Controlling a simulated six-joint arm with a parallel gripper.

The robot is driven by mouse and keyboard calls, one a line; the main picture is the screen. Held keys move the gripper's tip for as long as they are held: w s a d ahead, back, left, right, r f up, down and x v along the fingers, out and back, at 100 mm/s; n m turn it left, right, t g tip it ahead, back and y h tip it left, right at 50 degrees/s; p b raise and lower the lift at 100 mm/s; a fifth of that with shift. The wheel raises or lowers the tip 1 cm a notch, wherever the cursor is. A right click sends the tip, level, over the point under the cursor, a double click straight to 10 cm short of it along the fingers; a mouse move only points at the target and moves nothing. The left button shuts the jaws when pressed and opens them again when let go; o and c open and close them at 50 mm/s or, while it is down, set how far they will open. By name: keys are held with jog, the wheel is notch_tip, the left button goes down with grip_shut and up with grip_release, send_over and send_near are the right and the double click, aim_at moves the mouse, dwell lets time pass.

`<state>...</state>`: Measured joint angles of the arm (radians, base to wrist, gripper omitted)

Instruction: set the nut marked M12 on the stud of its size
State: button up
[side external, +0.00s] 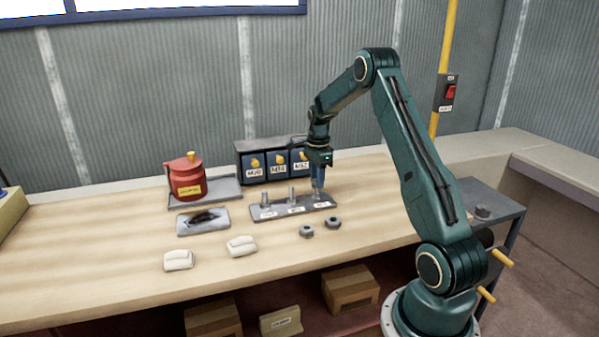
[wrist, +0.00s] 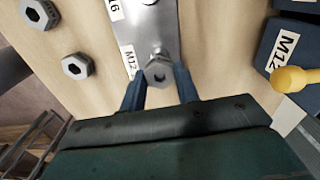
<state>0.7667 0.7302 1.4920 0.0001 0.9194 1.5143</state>
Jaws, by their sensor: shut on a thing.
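My gripper (side external: 318,192) points down at the right end of a grey stud plate (side external: 280,212). In the wrist view, my gripper's blue fingers (wrist: 158,82) are shut on a grey hex nut (wrist: 158,72) beside the label M12 (wrist: 129,60) on the plate. No marking is readable on the nut, and I cannot tell whether it sits around the stud or above it. Two other studs stand bare, one at the left (side external: 265,198) and one in the middle (side external: 291,193). Two loose nuts lie on the bench in front, one left (side external: 306,231) and one right (side external: 333,222).
Dark labelled bins (side external: 277,164) with yellow knobs stand just behind the plate. A red pot (side external: 186,180) stands on a grey tray at the left. A flat plate with a dark mark (side external: 203,220) and two white blocks (side external: 241,245) lie on the bench.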

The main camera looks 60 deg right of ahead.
dwell(0.3)
jog(key=o, duration=1)
jog(key=shift+o, duration=0.2)
jog(key=shift+r, duration=0.1)
jog(key=shift+r, duration=3.35)
